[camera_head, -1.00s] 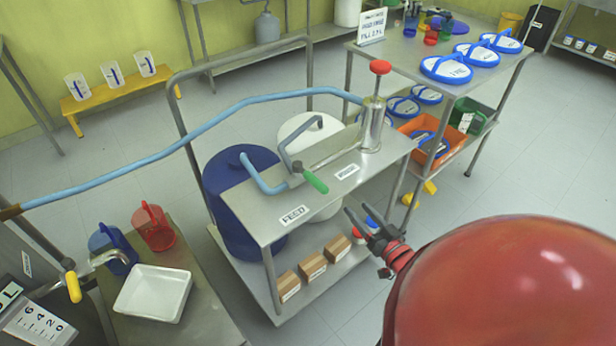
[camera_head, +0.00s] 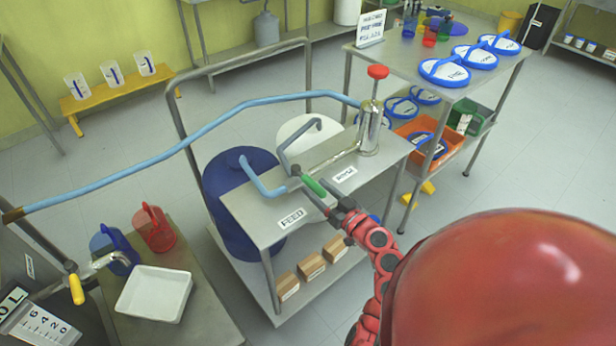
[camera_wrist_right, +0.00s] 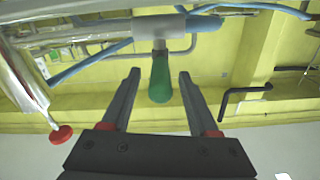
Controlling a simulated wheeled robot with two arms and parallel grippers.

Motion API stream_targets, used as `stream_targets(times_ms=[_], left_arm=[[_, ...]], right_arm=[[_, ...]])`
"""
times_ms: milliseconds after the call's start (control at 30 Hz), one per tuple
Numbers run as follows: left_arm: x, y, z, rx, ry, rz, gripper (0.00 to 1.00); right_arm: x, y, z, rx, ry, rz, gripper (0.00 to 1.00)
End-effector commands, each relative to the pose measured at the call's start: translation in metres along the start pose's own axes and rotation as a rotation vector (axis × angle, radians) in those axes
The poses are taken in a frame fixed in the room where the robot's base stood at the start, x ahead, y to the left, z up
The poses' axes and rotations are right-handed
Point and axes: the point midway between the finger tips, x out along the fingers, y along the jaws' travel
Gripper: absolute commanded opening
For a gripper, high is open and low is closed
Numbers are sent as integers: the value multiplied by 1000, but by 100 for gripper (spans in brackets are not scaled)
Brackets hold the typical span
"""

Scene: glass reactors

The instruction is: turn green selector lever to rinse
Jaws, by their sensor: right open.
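The green selector lever (camera_head: 313,186) sticks out from a small valve on top of the steel cart, pointing toward the cart's front edge between two labels. The left label (camera_head: 291,218) reads FEED; the right label (camera_head: 344,175) looks like RINSE but is blurred. My right gripper (camera_head: 329,202) is at the lever's free end. In the right wrist view the lever (camera_wrist_right: 160,80) lies between the two spread fingers of the gripper (camera_wrist_right: 160,85), with a gap on each side. The gripper is open. My left gripper is not in view.
A steel pump with a red knob (camera_head: 378,72) stands at the cart's right rear. A pale blue hose (camera_head: 200,130) arches over the cart. A blue drum (camera_head: 228,200) stands at the cart's left. Cardboard boxes (camera_head: 311,265) sit on the lower shelf.

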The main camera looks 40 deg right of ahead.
Motion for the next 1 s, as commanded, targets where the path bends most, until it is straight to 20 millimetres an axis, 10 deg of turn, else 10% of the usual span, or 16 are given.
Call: stream_targets(times_ms=[233,633,1000], left_arm=[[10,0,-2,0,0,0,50],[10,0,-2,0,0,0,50],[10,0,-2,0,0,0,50]], right_arm=[[38,0,-1,2,0,-1,61],[45,0,1,1,-1,0,61],[44,0,1,1,0,0,0]])
